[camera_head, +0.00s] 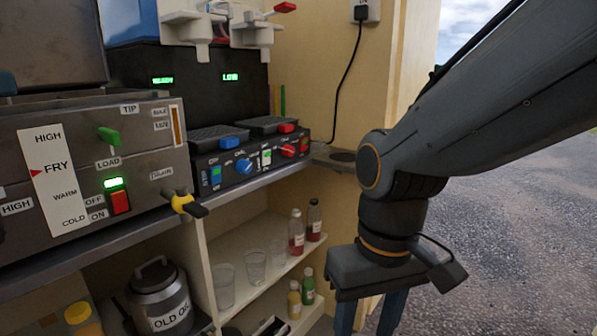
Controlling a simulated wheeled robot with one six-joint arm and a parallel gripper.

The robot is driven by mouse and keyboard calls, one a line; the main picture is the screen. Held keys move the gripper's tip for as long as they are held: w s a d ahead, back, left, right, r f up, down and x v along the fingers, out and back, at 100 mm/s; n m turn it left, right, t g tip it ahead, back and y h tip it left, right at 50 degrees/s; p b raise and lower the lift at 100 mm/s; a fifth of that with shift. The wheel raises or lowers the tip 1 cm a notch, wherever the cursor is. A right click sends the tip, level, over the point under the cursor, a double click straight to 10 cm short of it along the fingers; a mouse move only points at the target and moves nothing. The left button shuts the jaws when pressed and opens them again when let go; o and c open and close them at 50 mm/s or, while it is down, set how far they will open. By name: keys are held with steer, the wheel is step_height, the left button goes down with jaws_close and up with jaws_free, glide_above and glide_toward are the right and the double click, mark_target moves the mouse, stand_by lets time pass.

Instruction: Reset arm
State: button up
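My arm comes in from the upper right and bends down at the right of the head view. My gripper (368,314) points downward beside the counter, over the gap between the shelf unit and the grey ground. Its two blue-grey fingers stand apart with nothing visible between them. The fingertips are cut off by the lower edge of the picture.
A fryer (75,170) with a red switch and a yellow-black drain tap (186,204) stands at the left. Open ground (520,240) lies right.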

steer(key=d+r+m+p, duration=0.3)
steer(key=d+r+p, duration=0.7)
steer(key=p, duration=0.9)
steer(key=shift+r+h+p, duration=0.3)
steer(key=shift+r, duration=0.45)
